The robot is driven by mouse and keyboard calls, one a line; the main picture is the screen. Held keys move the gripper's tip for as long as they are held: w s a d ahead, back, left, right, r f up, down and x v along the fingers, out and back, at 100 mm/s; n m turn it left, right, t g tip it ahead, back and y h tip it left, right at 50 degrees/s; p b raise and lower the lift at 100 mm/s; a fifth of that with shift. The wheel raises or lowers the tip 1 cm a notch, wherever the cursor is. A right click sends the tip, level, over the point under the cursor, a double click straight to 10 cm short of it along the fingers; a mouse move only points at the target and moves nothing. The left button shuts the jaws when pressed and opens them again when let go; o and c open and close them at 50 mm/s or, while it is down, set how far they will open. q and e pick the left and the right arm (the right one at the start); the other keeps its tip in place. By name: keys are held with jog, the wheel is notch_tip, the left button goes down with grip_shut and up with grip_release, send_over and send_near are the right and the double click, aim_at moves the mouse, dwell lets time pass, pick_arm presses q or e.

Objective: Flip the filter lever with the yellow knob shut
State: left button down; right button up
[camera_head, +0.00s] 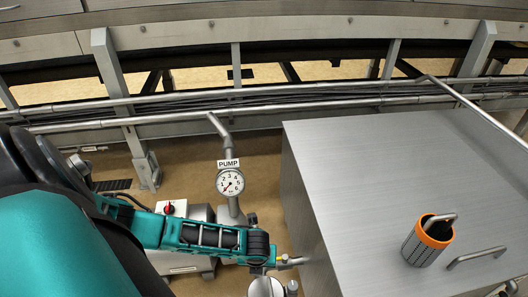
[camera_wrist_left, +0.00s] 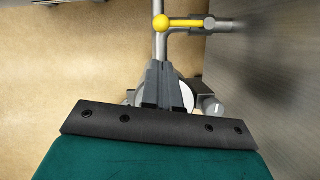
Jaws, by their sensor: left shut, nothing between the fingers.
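The yellow knob (camera_wrist_left: 161,22) shows at the top of the left wrist view. It sits at the left end of a yellow lever (camera_wrist_left: 186,22) that points sideways to a grey pivot (camera_wrist_left: 209,22) on the right. A grey vertical pipe runs behind the knob. My left gripper (camera_wrist_left: 160,66) is shut and empty, with its fingertips just below the knob in that picture; a gap shows between them. My right gripper is in neither view.
A large metal cabinet (camera_head: 385,150) fills the right side, with an orange-rimmed filter basket (camera_head: 425,243) and a handle (camera_head: 478,257) on top. A pump gauge (camera_head: 230,182) stands on a pipe behind my left arm. Rails cross the back.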

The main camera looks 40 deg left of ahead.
pick_arm(q)
jog(key=shift+a+f, duration=0.1)
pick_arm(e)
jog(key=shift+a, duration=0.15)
pick_arm(q)
jog(key=b+x, duration=0.5)
jog(key=x, duration=0.4)
jog(key=shift+f+b, duration=0.35)
jog(key=shift+f, duration=0.05)
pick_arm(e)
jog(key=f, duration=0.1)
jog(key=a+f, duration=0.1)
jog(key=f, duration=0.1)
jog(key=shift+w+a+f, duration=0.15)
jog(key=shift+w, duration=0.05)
pick_arm(q)
jog(key=shift+w, duration=0.1)
jog(key=shift+a, duration=0.1)
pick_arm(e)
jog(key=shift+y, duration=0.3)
pick_arm(q)
jog(key=shift+a+m, duration=0.3)
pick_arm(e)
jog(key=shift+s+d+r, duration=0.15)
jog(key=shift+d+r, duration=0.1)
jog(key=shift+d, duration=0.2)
